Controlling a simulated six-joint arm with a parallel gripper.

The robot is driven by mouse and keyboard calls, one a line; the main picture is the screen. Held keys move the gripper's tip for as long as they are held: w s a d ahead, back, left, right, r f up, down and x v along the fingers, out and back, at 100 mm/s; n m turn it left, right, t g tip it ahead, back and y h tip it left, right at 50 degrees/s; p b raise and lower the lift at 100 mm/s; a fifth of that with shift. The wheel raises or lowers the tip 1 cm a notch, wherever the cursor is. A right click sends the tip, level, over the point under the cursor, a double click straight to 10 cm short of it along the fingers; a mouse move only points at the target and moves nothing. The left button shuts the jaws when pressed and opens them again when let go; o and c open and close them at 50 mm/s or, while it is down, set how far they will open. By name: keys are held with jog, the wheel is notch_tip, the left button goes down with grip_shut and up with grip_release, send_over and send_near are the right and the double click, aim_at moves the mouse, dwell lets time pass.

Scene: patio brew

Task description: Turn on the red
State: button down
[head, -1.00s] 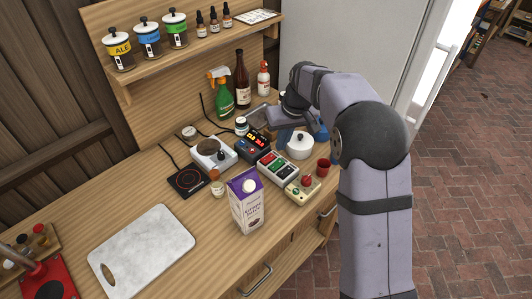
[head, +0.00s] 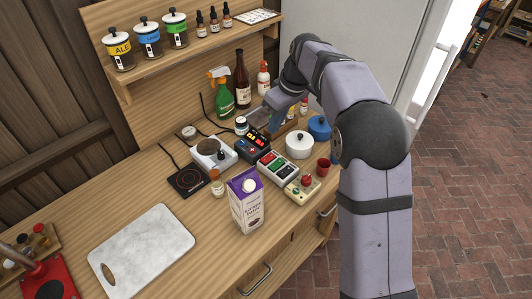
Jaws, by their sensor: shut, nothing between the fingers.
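A grey box with a row of coloured switches, red and green among them (head: 278,166), sits on the counter right of centre. It is too small to tell which switches are on. A beige box with a red knob or button (head: 303,187) stands to its right and nearer. A dark blue box with red lit marks (head: 253,146) stands behind and to the left of the grey box. My gripper (head: 271,130) is shut and empty, pointing down at the back, behind the grey box. Its fingertips are small and partly hidden, so I cannot tell whether they touch anything.
A white lidded pot (head: 299,146), a blue pot (head: 319,127) and a red cup (head: 323,167) stand to the right. A purple and white carton (head: 246,203) stands in front. Bottles (head: 242,82) line the back. The marble board (head: 142,250) lies front left.

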jog(key=p, duration=0.5)
send_over(266, 158)
jog(key=s, duration=0.2)
notch_tip(266, 158, down, 12)
jog(key=shift+w, duration=0.15)
jog(key=shift+f, duration=0.75)
jog(key=shift+a+f+b, duration=0.1)
jog(key=shift+f+b, duration=0.3)
jog(key=shift+b, duration=0.2)
jog(key=shift+s+r, duration=0.1)
jog(key=shift+s, duration=0.1)
jog(key=shift+w, duration=0.1)
jog(key=shift+w+d+r, duration=0.25)
jog(key=shift+w+d, duration=0.25)
